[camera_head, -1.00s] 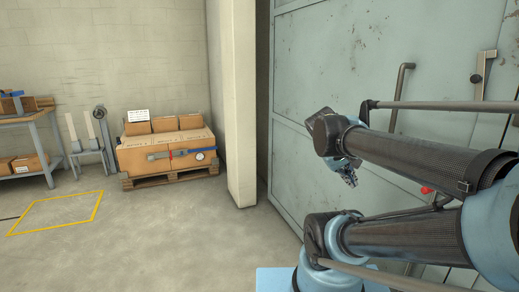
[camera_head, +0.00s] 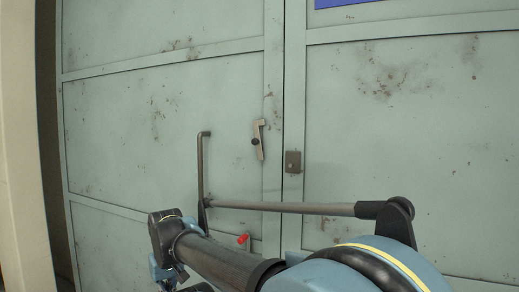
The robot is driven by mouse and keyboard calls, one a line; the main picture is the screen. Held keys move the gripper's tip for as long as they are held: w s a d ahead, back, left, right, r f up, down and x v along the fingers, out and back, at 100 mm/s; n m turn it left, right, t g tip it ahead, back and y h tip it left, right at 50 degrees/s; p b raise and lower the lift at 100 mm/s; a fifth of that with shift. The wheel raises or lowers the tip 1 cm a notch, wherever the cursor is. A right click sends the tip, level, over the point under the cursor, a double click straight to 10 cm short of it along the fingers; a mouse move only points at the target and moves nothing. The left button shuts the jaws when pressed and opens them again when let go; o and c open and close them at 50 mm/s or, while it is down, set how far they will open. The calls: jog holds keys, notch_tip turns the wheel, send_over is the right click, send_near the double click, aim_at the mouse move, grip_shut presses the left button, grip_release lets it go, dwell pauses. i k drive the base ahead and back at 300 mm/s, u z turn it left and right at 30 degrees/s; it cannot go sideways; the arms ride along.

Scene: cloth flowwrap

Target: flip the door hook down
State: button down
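The door hook (camera_head: 259,140) is a pale metal lever with a dark round knob, mounted upright on the left door leaf (camera_head: 150,110) near the seam. A brown plate (camera_head: 293,161) sits just across the seam on the right leaf.
A red knob (camera_head: 243,239) is low on the left leaf, partly behind my arm. The right leaf (camera_head: 400,130) carries a blue panel (camera_head: 350,3) at the top. A pale pillar (camera_head: 18,150) stands at the left edge.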

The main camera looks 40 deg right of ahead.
aim_at(256, 142)
jog(key=z, duration=1.9)
jog(key=k, duration=1.15)
jog(key=u, duration=0.55)
